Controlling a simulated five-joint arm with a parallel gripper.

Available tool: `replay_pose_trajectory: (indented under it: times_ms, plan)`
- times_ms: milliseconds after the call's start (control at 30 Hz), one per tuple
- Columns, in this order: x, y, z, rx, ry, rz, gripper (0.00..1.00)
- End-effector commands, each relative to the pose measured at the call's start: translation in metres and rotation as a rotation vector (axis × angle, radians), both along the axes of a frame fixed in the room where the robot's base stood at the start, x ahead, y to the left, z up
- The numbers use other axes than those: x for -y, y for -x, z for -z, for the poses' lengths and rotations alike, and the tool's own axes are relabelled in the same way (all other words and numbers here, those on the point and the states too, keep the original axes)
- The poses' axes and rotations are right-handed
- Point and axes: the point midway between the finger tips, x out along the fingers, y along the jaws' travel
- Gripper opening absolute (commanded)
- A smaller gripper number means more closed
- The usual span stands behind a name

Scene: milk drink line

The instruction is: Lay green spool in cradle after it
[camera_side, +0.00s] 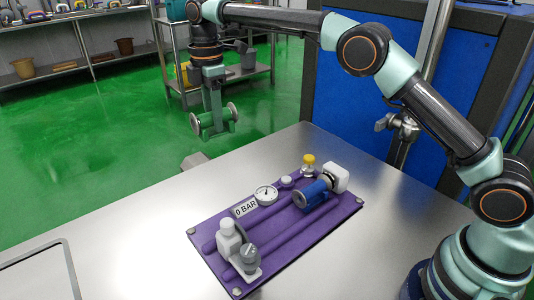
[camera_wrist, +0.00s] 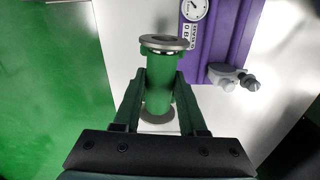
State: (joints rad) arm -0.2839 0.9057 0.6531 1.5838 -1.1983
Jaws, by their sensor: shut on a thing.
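My gripper (camera_side: 212,100) is shut around the middle of the green spool (camera_side: 198,123) and holds it in the air, beyond the table's far left edge. The spool has grey metal flanges at both ends. In the wrist view, the green spool (camera_wrist: 158,92) shows between my two fingers, one flange at the far end and one near the gripper. The purple board (camera_side: 210,262) lies on the table, apart from the spool. A blue spool (camera_side: 313,195) lies on its right part, beside a white fitting (camera_side: 335,177). The bed left of the blue spool looks empty; cradle details are unclear.
The board carries a gauge (camera_side: 266,195), a "0 BAR" label (camera_side: 244,207), a yellow-capped fitting (camera_side: 308,163) and a white and grey valve (camera_side: 238,247) at its left end. The steel table (camera_side: 140,235) is clear around it. A tray edge (camera_side: 68,262) lies front left.

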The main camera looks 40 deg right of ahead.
Motion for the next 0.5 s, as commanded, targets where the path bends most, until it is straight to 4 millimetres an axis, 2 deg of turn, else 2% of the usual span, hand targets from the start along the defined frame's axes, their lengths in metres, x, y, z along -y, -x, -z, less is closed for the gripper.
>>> replay_pose_trajectory:
  times_ms: [167,500]
  plan:
    - [0.002,0.016,-0.013,0.002,-0.001,-0.013,0.00]
    - [0.014,0.074,-0.028,0.005,-0.002,-0.047,0.00]
